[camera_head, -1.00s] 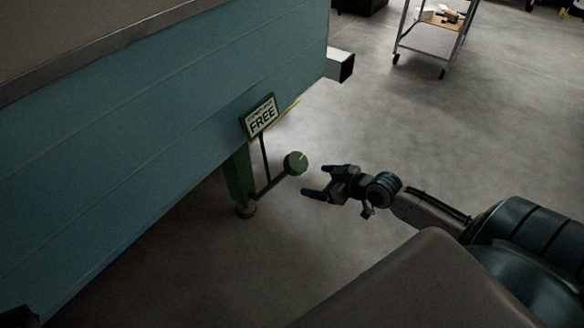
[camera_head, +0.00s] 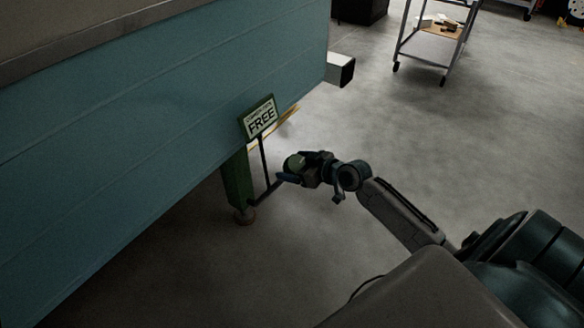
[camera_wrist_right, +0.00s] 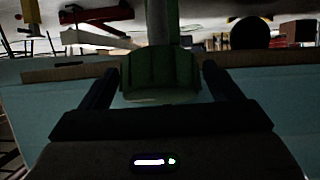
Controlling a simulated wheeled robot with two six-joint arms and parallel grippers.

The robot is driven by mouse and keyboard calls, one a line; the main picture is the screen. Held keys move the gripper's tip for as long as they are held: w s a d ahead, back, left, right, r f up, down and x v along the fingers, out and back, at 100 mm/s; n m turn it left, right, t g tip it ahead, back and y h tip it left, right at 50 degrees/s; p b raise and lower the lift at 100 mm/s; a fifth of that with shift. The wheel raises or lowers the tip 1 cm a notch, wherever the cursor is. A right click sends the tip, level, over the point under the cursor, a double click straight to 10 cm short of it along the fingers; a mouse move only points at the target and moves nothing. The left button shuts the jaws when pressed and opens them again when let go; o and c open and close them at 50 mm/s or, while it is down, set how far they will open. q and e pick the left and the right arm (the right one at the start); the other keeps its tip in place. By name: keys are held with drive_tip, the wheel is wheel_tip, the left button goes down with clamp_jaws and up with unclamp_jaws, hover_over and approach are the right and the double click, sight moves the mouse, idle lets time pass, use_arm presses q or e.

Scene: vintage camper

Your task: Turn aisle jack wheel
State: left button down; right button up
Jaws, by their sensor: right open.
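The green jack wheel (camera_head: 294,163) is a small round knob on a dark rod beside the green jack leg (camera_head: 238,180), under the teal camper side. My right gripper (camera_head: 287,170) is at the wheel and partly covers it. In the right wrist view the wheel (camera_wrist_right: 160,76) sits between the two dark fingers of my right gripper (camera_wrist_right: 160,88). The fingers are open, with a gap visible on each side of the wheel. My left gripper is not in view.
The teal camper wall (camera_head: 150,130) fills the left. A square beam end (camera_head: 341,70) juts out at its corner.

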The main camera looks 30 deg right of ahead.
drive_tip(key=shift+w+a+f, duration=0.2)
drive_tip(key=shift+w+f, duration=0.05)
drive_tip(key=shift+w, duration=0.3)
drive_tip(key=c, duration=1)
